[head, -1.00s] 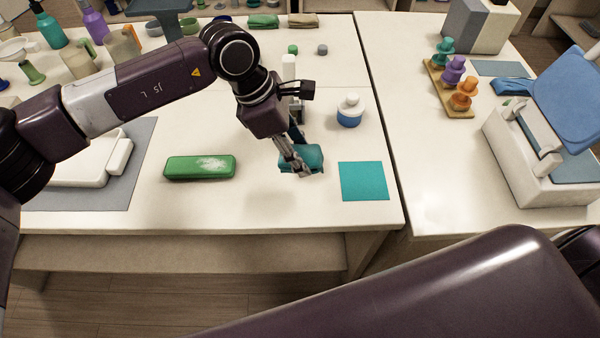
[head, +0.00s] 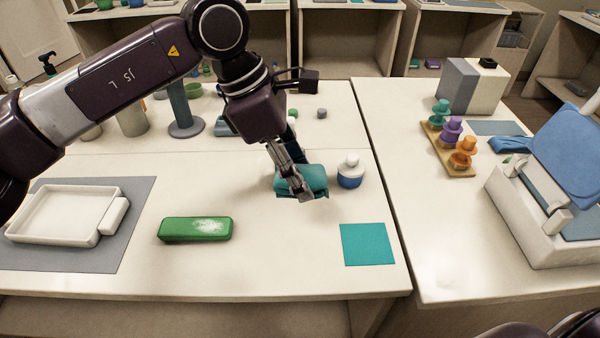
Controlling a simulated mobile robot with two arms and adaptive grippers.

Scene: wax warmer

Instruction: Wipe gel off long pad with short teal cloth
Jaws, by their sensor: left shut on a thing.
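The long green pad (head: 190,230) lies on the white table, left of centre. A whitish patch of gel (head: 209,226) covers part of its top toward the right end. My left gripper (head: 295,188) is shut on the folded short teal cloth (head: 314,177), to the right of the pad and apart from it. The fingers hide part of the cloth. I cannot tell whether the cloth touches the table. My right gripper is not in view.
A flat teal square (head: 368,244) lies near the table's right front. A blue-and-white jar (head: 350,172) stands close beside the cloth. A white tray (head: 61,214) on a grey mat (head: 128,235) lies at left. Table between pad and cloth is clear.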

